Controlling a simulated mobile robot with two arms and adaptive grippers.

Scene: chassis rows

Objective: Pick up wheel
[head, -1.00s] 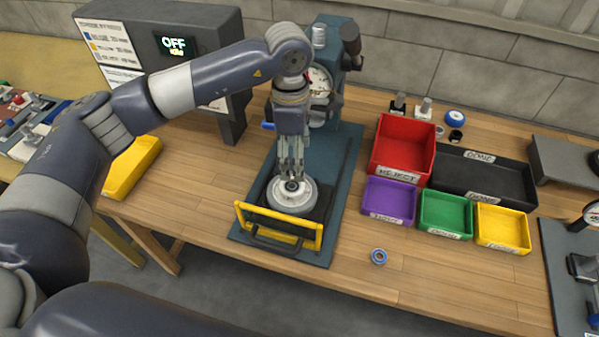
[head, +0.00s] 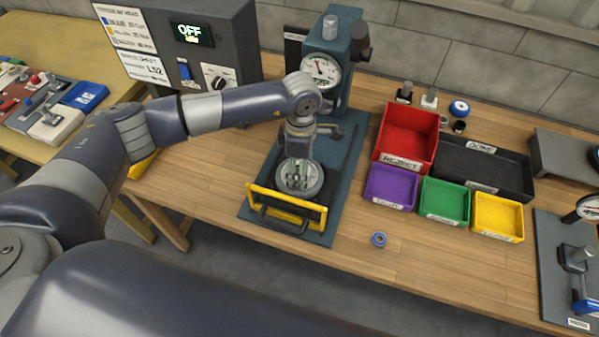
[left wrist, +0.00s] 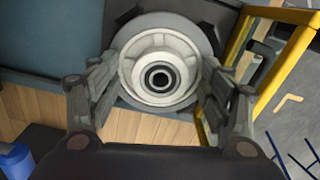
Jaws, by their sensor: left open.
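The wheel (left wrist: 160,58), grey with a pale hub and a dark bore, sits on the press base behind the yellow guard. In the head view the wheel (head: 313,187) is partly covered by my left gripper (head: 298,183), which points down over it. In the left wrist view the open fingers of my left gripper (left wrist: 158,95) stand on either side of the wheel's hub. I cannot tell whether they touch it. My right gripper is not in view.
The press (head: 336,70) with its dial stands behind the wheel. A yellow guard frame (head: 290,203) is in front of it. To the right are the red reject bin (head: 405,142), black tray (head: 480,166), and purple, green and yellow bins. A small blue-ringed bearing (head: 379,239) lies on the bench.

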